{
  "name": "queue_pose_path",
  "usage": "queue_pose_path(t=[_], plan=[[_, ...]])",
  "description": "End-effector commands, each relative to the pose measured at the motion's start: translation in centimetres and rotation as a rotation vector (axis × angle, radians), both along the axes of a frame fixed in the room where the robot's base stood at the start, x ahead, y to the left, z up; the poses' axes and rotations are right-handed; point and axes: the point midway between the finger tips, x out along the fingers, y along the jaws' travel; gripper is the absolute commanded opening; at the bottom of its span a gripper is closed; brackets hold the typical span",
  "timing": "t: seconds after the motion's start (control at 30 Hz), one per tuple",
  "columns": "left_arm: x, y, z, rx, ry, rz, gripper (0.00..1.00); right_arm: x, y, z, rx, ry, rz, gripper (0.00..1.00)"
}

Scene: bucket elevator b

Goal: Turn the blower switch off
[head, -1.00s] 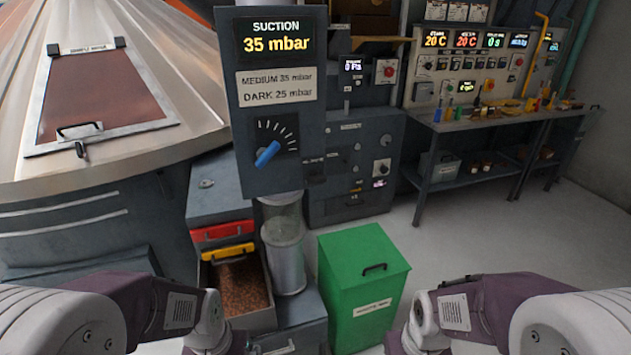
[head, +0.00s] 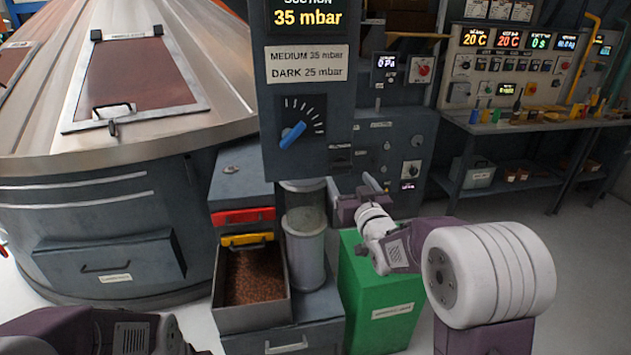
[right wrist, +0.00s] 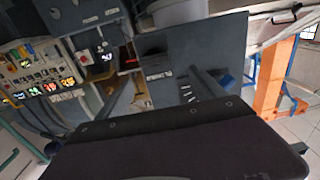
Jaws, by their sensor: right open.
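I cannot clearly make out which control is the blower switch. A small dark plate with unreadable lettering (head: 340,148) sits just right of the suction panel (head: 282,162), behind and above my right gripper. My right gripper (head: 358,192) is open and empty in the head view, in front of the grey machine cabinet and above the green bin, apart from the panel. The suction panel carries a blue pointer knob (head: 292,135) and a display reading 35 mbar. My left arm shows at the bottom left, but its gripper is out of view.
The green bin (head: 378,300) stands below my right forearm. A glass cylinder (head: 305,245) and a drawer of brown beans (head: 252,278) are left of it. A red knob (head: 422,69) and a dark knob (head: 411,168) are on the cabinet behind. A bench (head: 540,127) stands right, with free floor before it.

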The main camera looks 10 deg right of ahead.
Motion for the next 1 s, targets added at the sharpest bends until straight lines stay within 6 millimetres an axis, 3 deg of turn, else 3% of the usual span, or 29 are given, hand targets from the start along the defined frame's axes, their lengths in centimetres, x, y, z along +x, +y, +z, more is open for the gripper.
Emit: queue_pose_path(t=[0.07, 0.27, 0.7, 1.0], plan=[[0.0, 0.0, -0.6, 0.0, -0.001, 0.0, 1.0, 0.1, -0.4, -1.2, 0.001, 0.012, -0.007, 0.78], [0.0, 0.0, -0.3, 0.0, -0.001, 0.0, 1.0, 0.5, -0.5, -1.0, 0.001, 0.014, -0.009, 0.78], [0.0, 0.0, 1.3, 0.0, -0.001, 0.0, 1.0, 8.4, -0.1, -1.0, 0.0, 0.016, -0.009, 0.78], [0.0, 0.0, 1.3, 0.0, -0.001, 0.0, 1.0, 9.1, -0.1, -1.1, 0.0, 0.015, -0.009, 0.78]])
